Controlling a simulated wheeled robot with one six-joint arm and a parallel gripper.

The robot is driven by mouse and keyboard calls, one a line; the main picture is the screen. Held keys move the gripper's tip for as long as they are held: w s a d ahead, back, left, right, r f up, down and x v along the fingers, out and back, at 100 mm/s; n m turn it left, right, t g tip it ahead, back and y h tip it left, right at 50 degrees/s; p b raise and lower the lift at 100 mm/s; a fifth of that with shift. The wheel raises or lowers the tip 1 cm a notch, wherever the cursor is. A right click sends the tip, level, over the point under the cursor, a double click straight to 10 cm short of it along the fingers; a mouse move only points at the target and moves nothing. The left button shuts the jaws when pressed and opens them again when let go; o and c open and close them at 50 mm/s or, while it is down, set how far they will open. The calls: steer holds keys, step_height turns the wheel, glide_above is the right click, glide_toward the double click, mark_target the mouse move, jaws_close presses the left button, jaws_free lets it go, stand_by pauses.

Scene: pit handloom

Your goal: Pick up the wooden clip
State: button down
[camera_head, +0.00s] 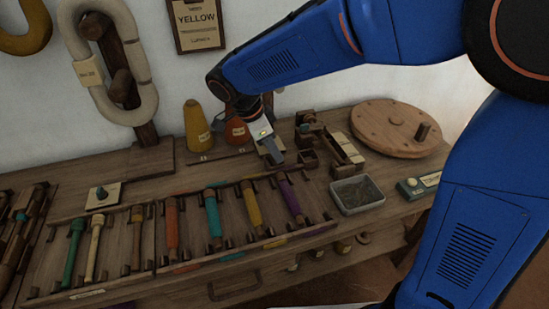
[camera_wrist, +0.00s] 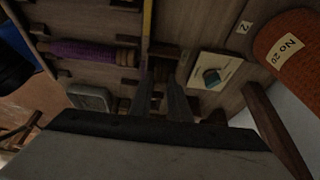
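My gripper (camera_head: 271,152) hangs over the back part of the wooden bench, pointing down. In the wrist view its two dark fingers (camera_wrist: 160,86) stand apart with a gap between them. A small dark brown wooden piece (camera_wrist: 161,68) shows at the fingertips, between or just beyond them; it may be the wooden clip, but the view is too dark to be sure. I cannot tell whether the fingers touch it. In the head view the spot under my gripper is partly hidden. Small dark wooden blocks (camera_head: 307,159) stand just right of my gripper.
An orange cone (camera_head: 236,131) and a yellow cone (camera_head: 197,126) stand left of my gripper. Several coloured bobbins, including a purple one (camera_head: 291,200), lie in the rack in front. A grey tray (camera_head: 342,208) and a round wooden disc (camera_head: 396,126) are to the right.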

step_height(320, 180, up, 10)
steer(key=shift+r, duration=0.1)
stand_by(0.6)
steer(key=shift+s, duration=0.1)
stand_by(0.4)
